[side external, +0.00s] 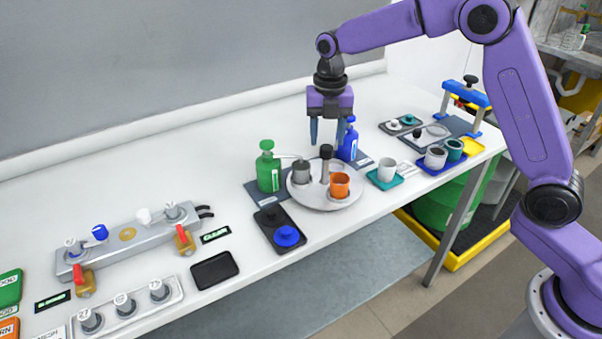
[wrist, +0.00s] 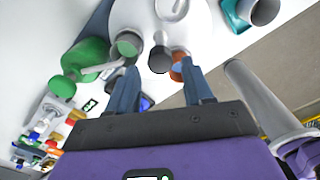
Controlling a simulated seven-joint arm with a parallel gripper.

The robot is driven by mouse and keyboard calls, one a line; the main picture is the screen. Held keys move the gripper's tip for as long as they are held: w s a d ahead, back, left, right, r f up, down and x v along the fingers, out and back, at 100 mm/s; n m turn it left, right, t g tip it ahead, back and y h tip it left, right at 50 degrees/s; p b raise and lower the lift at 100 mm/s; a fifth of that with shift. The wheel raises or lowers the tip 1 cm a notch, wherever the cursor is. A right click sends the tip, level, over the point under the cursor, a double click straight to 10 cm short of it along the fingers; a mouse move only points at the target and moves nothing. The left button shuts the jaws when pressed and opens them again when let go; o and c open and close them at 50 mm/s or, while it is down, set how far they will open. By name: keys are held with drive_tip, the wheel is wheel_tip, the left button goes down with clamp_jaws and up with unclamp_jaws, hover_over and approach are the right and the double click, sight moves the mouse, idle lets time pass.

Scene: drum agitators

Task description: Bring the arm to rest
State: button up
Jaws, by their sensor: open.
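My gripper (side external: 327,132) is purple with blue fingers, points down and hangs above the white bench (side external: 240,120). Its fingers are apart with nothing between them, and it also shows in the wrist view (wrist: 160,78). In the side view it is behind the round light turntable (side external: 318,203) and close to the blue pump bottle (side external: 348,142). I cannot tell the exact gap to that bottle. The turntable carries a grey cup (side external: 301,171), an orange cup (side external: 339,185) and a dark-topped post (side external: 325,160).
A green pump bottle (side external: 268,170) stands left of the turntable. A white cup (side external: 387,169) and a blue tray (side external: 440,168) with cups are to the right, near a blue clamp frame (side external: 466,95). A grey valve manifold (side external: 135,240) lies at the left. The back of the bench is clear.

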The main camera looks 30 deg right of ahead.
drive_tip(key=shift+r, duration=0.5)
drive_tip(key=s+a+r+m, duration=0.1)
drive_tip(key=s+r+m, duration=0.2)
drive_tip(key=s+m, duration=1.05)
drive_tip(key=s+d+f+m, duration=0.1)
drive_tip(key=s+d, duration=0.3)
drive_tip(key=s, duration=0.8)
drive_tip(key=s+d+f+m, duration=0.1)
drive_tip(key=s+d, duration=0.3)
drive_tip(key=s, duration=0.8)
drive_tip(key=shift+d+f+m, duration=0.35)
drive_tip(key=shift+m, duration=0.5)
